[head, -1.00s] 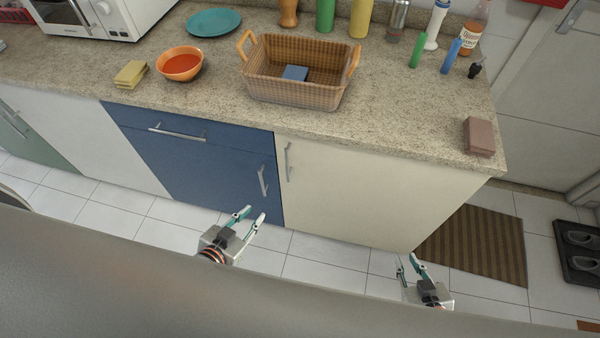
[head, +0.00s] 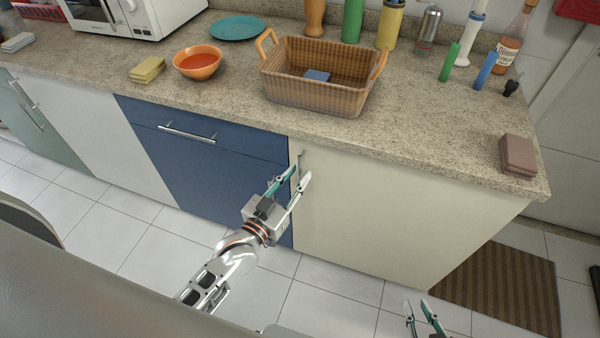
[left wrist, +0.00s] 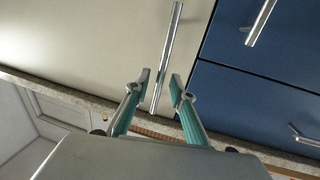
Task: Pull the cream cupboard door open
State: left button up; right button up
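The cream cupboard door (head: 395,215) is shut, to the right of the blue unit. Its vertical silver handle (head: 300,165) is near its upper left edge, partly hidden behind my left gripper. My left gripper (head: 293,176) is open in front of the handle. In the left wrist view the bar handle (left wrist: 168,55) runs down between the fingertips of the left gripper (left wrist: 162,85), with a gap visible at least on the left; contact cannot be told. My right gripper (head: 422,308) is low at the bottom edge, its fingers apart and empty.
The blue drawer and door unit (head: 195,165) stands directly left, with its own drawer handle (head: 187,134). The granite counter (head: 440,130) overhangs the door and carries a wicker basket (head: 310,98). A striped mat (head: 500,290) lies on the floor at right.

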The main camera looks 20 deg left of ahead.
pick_arm(q)
jog(key=shift+x, duration=0.9)
grip_shut()
jog(key=shift+s, duration=0.15)
